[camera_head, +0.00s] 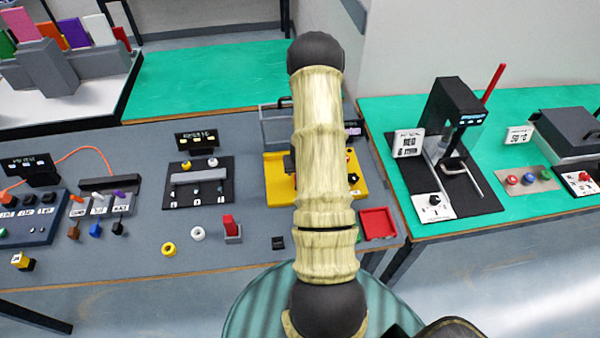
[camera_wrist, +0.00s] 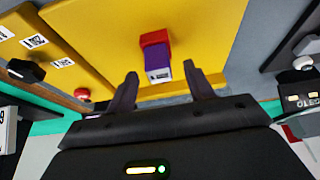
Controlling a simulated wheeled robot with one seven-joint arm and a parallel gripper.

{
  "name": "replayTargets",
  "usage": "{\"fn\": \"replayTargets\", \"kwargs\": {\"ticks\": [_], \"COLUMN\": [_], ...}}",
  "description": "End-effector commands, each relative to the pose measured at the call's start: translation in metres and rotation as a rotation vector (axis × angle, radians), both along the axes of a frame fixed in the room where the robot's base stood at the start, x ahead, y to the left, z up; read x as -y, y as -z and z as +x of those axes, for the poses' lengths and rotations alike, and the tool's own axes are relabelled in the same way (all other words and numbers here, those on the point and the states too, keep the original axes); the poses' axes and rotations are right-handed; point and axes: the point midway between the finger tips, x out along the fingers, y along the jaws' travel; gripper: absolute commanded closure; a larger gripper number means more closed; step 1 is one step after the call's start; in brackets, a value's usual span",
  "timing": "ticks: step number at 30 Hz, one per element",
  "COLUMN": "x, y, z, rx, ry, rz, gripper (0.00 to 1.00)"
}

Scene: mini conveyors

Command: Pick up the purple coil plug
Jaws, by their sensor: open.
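In the wrist view, a small purple block (camera_wrist: 157,60) with a red part (camera_wrist: 154,39) and a whitish label sits at the yellow board. I take it to be the purple coil plug. My gripper (camera_wrist: 160,74) is open, with its two dark fingers spread to either side of the purple block in the picture. The block lies just beyond the fingertips or between them; I cannot tell the depth or whether they touch. In the head view my arm covers the middle of the yellow board (camera_head: 282,190), and the plug and gripper are hidden there.
A red tray (camera_head: 377,223) lies right of the yellow board. A black board with a grey bar (camera_head: 199,177) stands to its left. Yellow (camera_head: 168,249) and white (camera_head: 197,233) rings and a red-topped block (camera_head: 230,228) lie near the front edge. A green table holds a black machine (camera_head: 450,115).

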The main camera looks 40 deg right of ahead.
Motion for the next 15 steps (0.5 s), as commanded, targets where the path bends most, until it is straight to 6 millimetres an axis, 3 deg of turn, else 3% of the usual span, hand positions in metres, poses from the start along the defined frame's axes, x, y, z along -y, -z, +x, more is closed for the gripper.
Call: {"fn": "replayTargets", "kwargs": {"ticks": [6, 15], "x": [0.004, 0.004], "y": [0.016, 0.017], "z": [0.005, 0.006], "rx": [-0.001, -0.001], "ry": [0.000, 0.000], "rz": [0.001, 0.001], "gripper": [0.47, 0.47]}}
